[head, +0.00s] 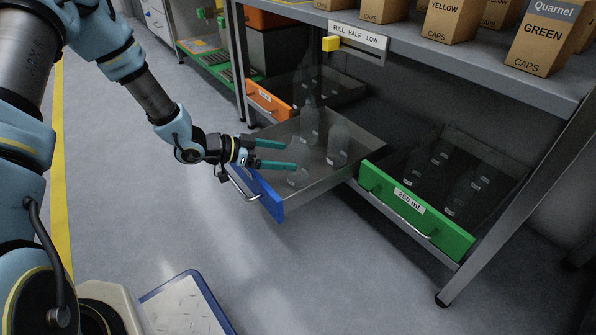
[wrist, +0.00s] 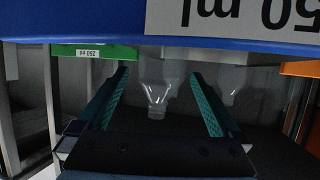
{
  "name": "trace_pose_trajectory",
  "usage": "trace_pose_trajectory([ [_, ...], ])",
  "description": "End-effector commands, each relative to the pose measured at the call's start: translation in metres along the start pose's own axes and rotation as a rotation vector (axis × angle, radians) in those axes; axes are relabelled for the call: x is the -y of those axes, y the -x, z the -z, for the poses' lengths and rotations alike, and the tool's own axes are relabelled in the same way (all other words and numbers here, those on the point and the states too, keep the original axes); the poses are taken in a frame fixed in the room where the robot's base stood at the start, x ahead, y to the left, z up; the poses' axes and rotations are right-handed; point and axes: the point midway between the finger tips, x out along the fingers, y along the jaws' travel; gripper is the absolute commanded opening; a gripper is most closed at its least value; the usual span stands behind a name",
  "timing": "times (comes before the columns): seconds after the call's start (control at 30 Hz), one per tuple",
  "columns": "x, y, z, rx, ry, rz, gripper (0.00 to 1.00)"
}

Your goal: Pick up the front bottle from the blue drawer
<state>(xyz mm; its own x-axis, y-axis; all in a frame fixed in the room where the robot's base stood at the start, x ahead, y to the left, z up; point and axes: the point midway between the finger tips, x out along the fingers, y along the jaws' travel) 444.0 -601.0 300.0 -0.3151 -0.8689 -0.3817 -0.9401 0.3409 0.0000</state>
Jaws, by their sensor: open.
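The blue drawer (head: 264,192) is pulled out from under the bench, with several clear bottles standing in it. The front bottle (head: 298,178) stands just behind the blue front panel, partly hidden by my fingers. Another bottle (head: 338,145) stands farther back. My gripper (head: 293,155) is open, its two green fingers reaching over the drawer from the left. In the wrist view, which looks upside down, a clear bottle (wrist: 158,94) shows between the spread fingers (wrist: 160,75). I cannot tell whether the fingers touch it. The blue front panel (wrist: 90,20) crosses the top.
A green drawer (head: 415,210) labelled 250 ml stands open to the right with more bottles. An orange drawer (head: 268,100) is open behind. The bench top (head: 480,75) overhangs the drawers and carries cardboard cap boxes (head: 540,35).

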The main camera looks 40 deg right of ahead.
Motion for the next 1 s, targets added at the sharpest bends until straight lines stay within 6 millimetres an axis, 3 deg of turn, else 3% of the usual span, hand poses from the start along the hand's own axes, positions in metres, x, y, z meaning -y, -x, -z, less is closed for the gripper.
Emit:
trace_pose_trajectory([
  [0.17, 0.001, -0.011, -0.002, 0.000, -0.001, 0.001, 1.00],
  [0.5, 0.001, -0.053, -0.001, 0.001, -0.001, 0.001, 1.00],
  [0.73, 0.001, -0.054, 0.001, 0.002, 0.001, 0.001, 1.00],
  [1.0, 0.001, -0.054, 0.001, 0.002, 0.000, 0.001, 0.70],
])
